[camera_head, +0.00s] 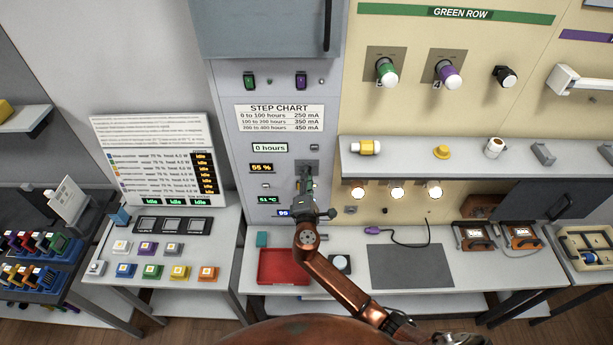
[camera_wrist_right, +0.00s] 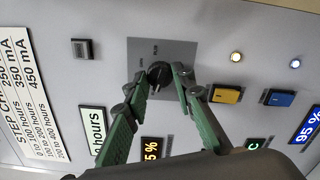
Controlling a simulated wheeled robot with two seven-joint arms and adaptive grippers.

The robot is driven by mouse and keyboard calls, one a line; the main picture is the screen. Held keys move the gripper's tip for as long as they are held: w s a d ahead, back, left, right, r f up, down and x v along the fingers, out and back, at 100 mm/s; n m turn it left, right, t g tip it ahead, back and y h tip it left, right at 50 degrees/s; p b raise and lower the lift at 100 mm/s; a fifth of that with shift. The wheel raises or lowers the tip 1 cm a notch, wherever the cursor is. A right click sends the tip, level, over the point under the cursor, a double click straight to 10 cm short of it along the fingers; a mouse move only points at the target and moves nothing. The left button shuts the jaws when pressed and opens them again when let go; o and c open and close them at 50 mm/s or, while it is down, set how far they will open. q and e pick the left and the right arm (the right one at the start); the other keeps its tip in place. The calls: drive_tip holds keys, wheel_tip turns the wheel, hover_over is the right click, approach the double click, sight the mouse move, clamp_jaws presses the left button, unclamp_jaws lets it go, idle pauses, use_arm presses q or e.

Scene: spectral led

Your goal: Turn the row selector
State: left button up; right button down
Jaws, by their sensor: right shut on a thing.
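The row selector is a black rotary knob (camera_wrist_right: 158,74) on a grey square plate (camera_wrist_right: 180,50) in the right wrist view, with small lettering too small to read fully. In the head view its plate (camera_head: 313,165) shows on the grey panel, and the knob is mostly hidden behind my gripper. My right gripper (camera_wrist_right: 160,82) has its two green-and-black fingers on either side of the knob, shut on it. In the head view the right gripper (camera_head: 305,182) reaches up to the panel from below. My left gripper is not in view.
A yellow button (camera_wrist_right: 226,94) and a blue button (camera_wrist_right: 279,98) are close beside the right fingers. The panel also carries an "hours" display (camera_head: 269,147) and a step chart (camera_head: 279,117). Below are a red tray (camera_head: 284,267) and a dark mat (camera_head: 411,266) on the bench.

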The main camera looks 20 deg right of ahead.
drive_tip(key=c, duration=1.6)
unclamp_jaws()
drive_tip(key=v, duration=1.2)
